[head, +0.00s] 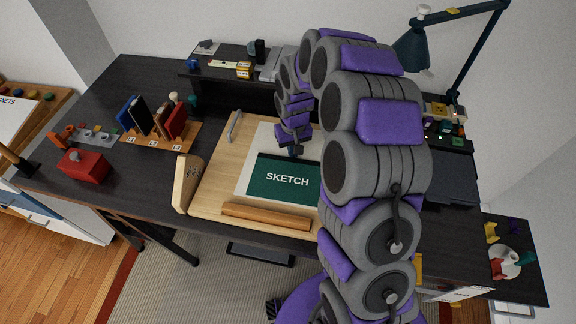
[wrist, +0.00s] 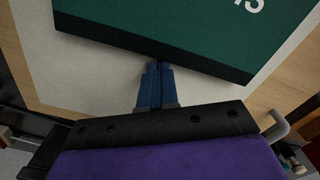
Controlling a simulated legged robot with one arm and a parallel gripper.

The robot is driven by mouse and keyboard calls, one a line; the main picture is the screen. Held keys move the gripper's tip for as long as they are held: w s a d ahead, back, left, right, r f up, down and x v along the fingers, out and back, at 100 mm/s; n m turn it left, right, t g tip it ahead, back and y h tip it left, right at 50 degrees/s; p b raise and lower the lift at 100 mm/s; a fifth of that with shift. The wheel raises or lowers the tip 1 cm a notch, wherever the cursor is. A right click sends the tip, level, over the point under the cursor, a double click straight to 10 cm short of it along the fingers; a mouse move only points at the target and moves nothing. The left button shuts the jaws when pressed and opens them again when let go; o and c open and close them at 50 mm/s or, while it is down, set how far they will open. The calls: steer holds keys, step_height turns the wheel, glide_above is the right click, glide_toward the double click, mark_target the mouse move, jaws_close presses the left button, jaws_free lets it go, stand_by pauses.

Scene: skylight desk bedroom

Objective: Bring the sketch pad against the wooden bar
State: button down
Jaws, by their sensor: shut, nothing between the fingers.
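The green sketch pad (head: 284,179), with a black strip along its far edge and the word SKETCH, lies on a white sheet (head: 250,167) on a light wooden board (head: 217,180). The wooden bar (head: 266,217) runs along the board's near edge, with a gap between it and the pad. My gripper (head: 296,151) is shut and empty at the pad's far edge. In the wrist view, the blue fingertips (wrist: 156,70) are together beside the dark edge of the pad (wrist: 185,28). I cannot tell whether they touch it. My arm hides the board's right side.
A wooden side piece (head: 187,183) stands at the board's left, and a metal handle (head: 234,126) is at its far left. A book rack (head: 160,134) and red box (head: 84,165) stand left on the dark desk (head: 128,188). A lamp (head: 411,48) stands back right.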

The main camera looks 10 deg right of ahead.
mark_target(291, 161)
steer(key=shift+s+a, duration=0.4)
steer(key=shift+s, duration=0.45)
steer(key=shift+s+a, duration=0.2)
steer(key=shift+s, duration=0.4)
steer(key=shift+r, duration=0.1)
step_height(291, 161, up, 8)
steer(key=w+p, duration=0.2)
steer(key=p, duration=0.1)
steer(key=shift+d, duration=0.35)
stand_by(0.4)
steer(key=s+r+b, duration=0.1)
steer(key=s+r, duration=0.3)
steer(key=s, duration=0.4)
steer(key=s+r+b, duration=0.1)
steer(key=s+r, duration=0.3)
steer(key=s, duration=0.4)
steer(key=s+d+r+m+g+b, duration=0.1)
steer(key=s+d, duration=0.1)
steer(key=s, duration=1.7)
steer(key=shift+s+d+r+g+b, duration=0.2)
steer(key=shift+s+r+g+b, duration=0.1)
steer(key=shift+g+b, duration=0.1)
